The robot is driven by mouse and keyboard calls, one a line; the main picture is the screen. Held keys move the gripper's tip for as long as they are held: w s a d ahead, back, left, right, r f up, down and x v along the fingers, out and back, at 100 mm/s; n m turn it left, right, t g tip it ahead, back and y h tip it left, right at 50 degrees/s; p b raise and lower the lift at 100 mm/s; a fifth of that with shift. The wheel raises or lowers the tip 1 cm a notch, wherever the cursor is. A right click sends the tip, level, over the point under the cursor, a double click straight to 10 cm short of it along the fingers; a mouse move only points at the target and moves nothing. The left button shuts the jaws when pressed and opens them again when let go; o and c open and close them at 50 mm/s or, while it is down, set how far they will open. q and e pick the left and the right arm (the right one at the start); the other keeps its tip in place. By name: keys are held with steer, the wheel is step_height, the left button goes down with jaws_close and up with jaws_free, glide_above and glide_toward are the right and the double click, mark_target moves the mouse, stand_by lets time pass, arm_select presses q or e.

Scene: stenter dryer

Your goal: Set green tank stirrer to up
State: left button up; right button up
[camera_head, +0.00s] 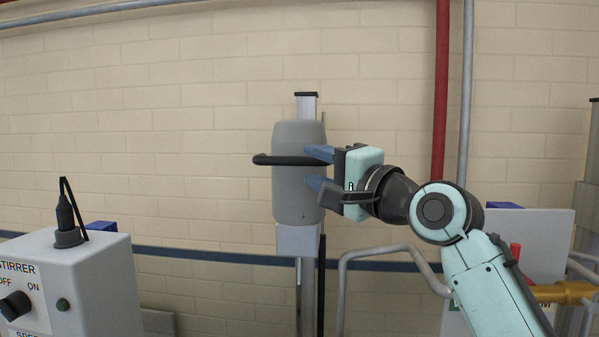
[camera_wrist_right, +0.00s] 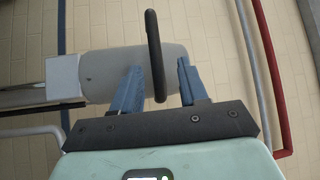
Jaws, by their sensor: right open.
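The stirrer is a grey rounded motor body (camera_head: 297,200) on an upright metal post, in the middle of the head view. A black bar handle (camera_head: 275,160) sticks out to its left. My right gripper (camera_head: 314,168) is open at the stirrer's right side, one blue finger above the other. In the right wrist view the handle (camera_wrist_right: 153,40) passes between the open fingers of the gripper (camera_wrist_right: 160,67), with a gap on each side. The grey body (camera_wrist_right: 105,70) lies behind the fingers there. The tank is not clearly visible. My left gripper is out of view.
A grey control box (camera_head: 85,268) marked STIRRER, with a knob (camera_head: 15,305) and a green button (camera_head: 62,304), stands at the lower left. A bent grey rail (camera_head: 385,250) runs below my right arm. A red pipe (camera_head: 440,90) runs down the brick wall behind.

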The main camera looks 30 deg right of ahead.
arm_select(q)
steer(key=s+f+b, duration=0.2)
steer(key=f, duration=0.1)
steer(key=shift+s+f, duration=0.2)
arm_select(e)
steer(key=r+v, duration=0.1)
steer(key=v, duration=0.5)
steer(key=shift+s+f, duration=0.25)
steer(key=shift+f, duration=0.2)
